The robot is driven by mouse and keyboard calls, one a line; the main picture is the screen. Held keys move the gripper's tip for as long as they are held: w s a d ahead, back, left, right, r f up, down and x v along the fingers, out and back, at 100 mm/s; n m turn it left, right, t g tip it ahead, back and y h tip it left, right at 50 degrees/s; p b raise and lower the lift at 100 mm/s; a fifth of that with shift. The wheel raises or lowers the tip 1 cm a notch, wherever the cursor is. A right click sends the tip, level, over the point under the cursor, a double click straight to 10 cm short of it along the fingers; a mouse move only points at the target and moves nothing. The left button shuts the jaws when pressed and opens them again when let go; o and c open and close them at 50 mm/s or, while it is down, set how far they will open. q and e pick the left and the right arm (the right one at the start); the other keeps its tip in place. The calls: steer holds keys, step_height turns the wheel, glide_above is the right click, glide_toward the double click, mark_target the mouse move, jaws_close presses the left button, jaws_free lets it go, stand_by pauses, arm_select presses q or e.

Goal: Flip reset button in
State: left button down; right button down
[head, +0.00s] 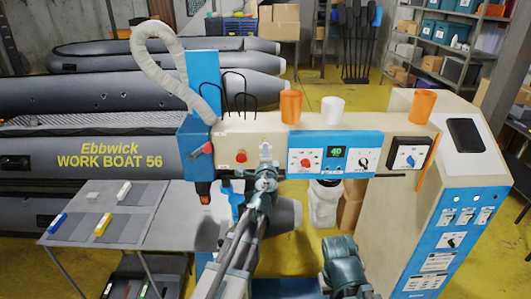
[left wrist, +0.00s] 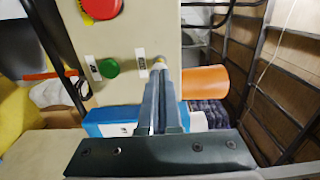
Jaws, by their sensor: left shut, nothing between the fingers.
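My left gripper (head: 265,152) is shut and empty, up against the front of the beige control panel (head: 228,138). In the left wrist view, its closed fingertips (left wrist: 158,72) are at a small pale button (left wrist: 157,60) beside a small label. The fingers cover most of this button, so I cannot tell whether it is pressed in. A green button (left wrist: 109,67) with its own label and a large red button (left wrist: 102,8) are on the same panel, apart from the fingers. My right gripper's fingers do not show; only a dark green part of my right arm is visible.
A blue panel with a red knob and green display (head: 335,151) is to the right. Orange cups (head: 291,106) and a white cup (head: 332,109) stand on the ledge. A grey table (head: 175,215) is at left, before the inflatable boats (head: 80,100).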

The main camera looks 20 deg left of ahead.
arm_select(q)
steer(key=shift+w+a+r, duration=0.15)
steer(key=shift+w, duration=0.4)
steer(key=shift+w+a+r, duration=0.15)
steer(key=shift+w, duration=0.35)
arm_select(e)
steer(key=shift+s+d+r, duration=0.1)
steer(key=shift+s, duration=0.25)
arm_select(q)
steer(key=v, duration=1.4)
steer(key=shift+s, duration=0.35)
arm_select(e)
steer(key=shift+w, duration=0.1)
arm_select(q)
steer(key=shift+d, duration=0.1)
